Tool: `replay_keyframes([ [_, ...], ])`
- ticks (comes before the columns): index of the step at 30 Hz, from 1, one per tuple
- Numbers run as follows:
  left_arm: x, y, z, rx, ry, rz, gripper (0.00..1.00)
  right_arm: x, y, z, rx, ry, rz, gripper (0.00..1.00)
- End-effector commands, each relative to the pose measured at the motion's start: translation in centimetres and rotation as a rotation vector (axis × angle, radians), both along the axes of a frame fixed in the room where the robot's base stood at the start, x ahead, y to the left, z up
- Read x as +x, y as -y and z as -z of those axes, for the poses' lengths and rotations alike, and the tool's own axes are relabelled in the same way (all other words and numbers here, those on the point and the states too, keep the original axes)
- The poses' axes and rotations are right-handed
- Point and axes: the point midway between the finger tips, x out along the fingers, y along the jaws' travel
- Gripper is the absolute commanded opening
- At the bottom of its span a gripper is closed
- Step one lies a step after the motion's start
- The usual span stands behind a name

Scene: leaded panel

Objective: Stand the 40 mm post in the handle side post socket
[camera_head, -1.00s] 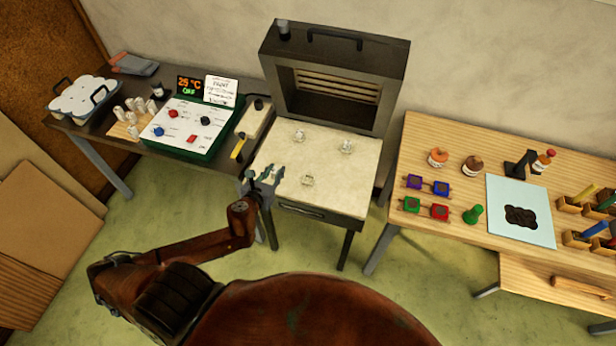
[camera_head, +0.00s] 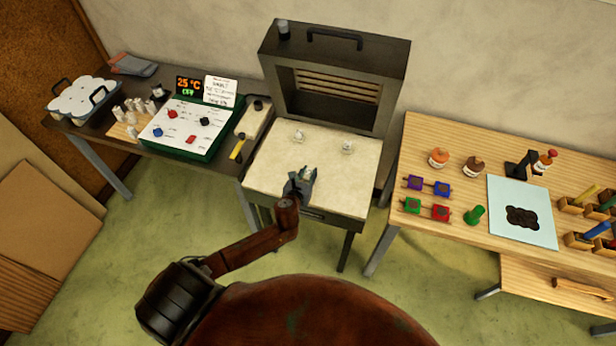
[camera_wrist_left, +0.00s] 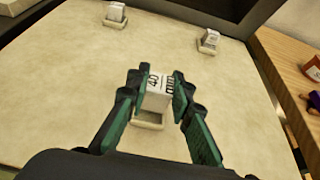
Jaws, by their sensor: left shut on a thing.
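The white 40 mm post (camera_wrist_left: 156,95), with its number on its face, is between the fingers of my left gripper (camera_wrist_left: 157,84) in the left wrist view. The gripper (camera_head: 301,178) is shut on it over the front part of the pale slab (camera_head: 265,172). The post looks upright. A pale socket (camera_wrist_left: 149,123) shows at the post's foot; I cannot tell whether the post is seated in it or just above. Two back sockets, left (camera_head: 299,136) and right (camera_head: 346,147), each carry a small white piece. My right gripper is not in view.
The open dark kiln chamber (camera_head: 336,88) rises behind the slab. A control box (camera_head: 185,126) and several small white posts (camera_head: 128,110) stand on the dark table at left. The wooden table (camera_head: 420,150) at right holds jars and coloured blocks. The slab's middle is clear.

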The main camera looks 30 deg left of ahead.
Motion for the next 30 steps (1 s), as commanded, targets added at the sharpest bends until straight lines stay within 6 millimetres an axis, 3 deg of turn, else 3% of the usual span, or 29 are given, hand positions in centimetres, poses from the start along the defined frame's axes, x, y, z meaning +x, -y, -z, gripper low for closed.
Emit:
replay_keyframes([
  [3, -0.2, -0.1, 1.9, -0.001, -0.005, -0.004, 0.00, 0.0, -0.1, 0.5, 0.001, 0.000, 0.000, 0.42],
  [16, -0.2, -0.1, 2.5, 0.001, -0.003, -0.001, 0.00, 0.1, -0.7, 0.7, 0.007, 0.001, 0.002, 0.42],
  [17, -0.2, -0.1, 2.5, 0.000, -0.003, -0.002, 0.23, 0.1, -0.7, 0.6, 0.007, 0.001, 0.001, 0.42],
  [18, -0.2, -0.1, 2.4, 0.000, -0.003, -0.002, 0.25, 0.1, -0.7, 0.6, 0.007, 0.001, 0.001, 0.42],
  [24, -0.2, -0.1, 2.4, 0.000, -0.003, -0.002, 0.38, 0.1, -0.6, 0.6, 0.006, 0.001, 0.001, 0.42],
  [30, -0.2, -0.1, 2.4, 0.001, -0.003, -0.001, 0.38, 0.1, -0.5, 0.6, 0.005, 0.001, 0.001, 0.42],
])
